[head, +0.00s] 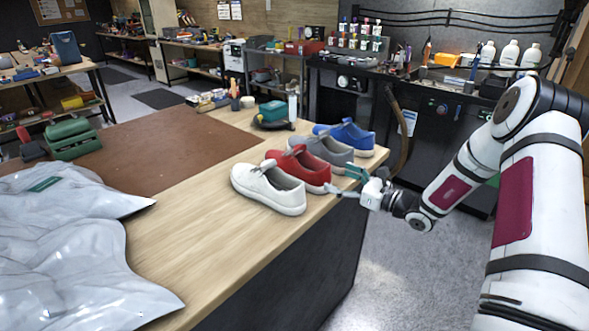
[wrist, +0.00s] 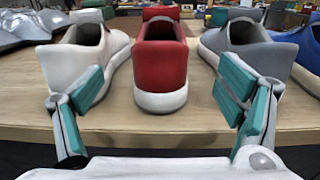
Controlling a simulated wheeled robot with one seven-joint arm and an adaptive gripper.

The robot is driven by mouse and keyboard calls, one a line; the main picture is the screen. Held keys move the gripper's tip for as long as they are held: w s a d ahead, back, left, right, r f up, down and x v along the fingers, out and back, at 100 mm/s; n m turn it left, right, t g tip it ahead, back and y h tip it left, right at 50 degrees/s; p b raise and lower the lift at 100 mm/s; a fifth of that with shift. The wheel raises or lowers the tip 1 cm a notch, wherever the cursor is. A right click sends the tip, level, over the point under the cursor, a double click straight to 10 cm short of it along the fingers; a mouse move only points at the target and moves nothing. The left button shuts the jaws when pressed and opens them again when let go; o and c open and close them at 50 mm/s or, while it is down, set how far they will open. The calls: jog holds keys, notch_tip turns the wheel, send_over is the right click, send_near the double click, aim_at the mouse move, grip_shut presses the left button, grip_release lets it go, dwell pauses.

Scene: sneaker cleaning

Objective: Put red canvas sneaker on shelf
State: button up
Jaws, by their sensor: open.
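The red canvas sneaker (head: 311,172) stands upright on the wooden workbench, between a white sneaker (head: 270,190) and a grey sneaker (head: 325,150). Its heel is toward the bench edge. In the wrist view the red sneaker (wrist: 160,65) is straight ahead, heel facing me. My gripper (head: 347,183) is at the bench edge, just short of the red heel. In the wrist view my open gripper (wrist: 160,105) has its teal fingertips on either side of the heel's line, with nothing between the pads. The fingertips overlap the view of the white and grey sneakers; contact cannot be told.
A blue sneaker (head: 347,135) stands beyond the grey one. Grey plastic bags (head: 70,245) and a brown mat (head: 150,150) lie on the workbench (head: 190,235). A metal shelf rack (head: 275,75) and a black counter with bottles stand behind. Open floor lies right of the bench.

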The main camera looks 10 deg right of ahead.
aim_at(311, 166)
jog(key=x, duration=1)
jog(key=shift+w+a+f, duration=0.1)
jog(key=shift+w+a, duration=0.05)
jog(key=shift+w, duration=0.15)
jog(key=c, duration=1.7)
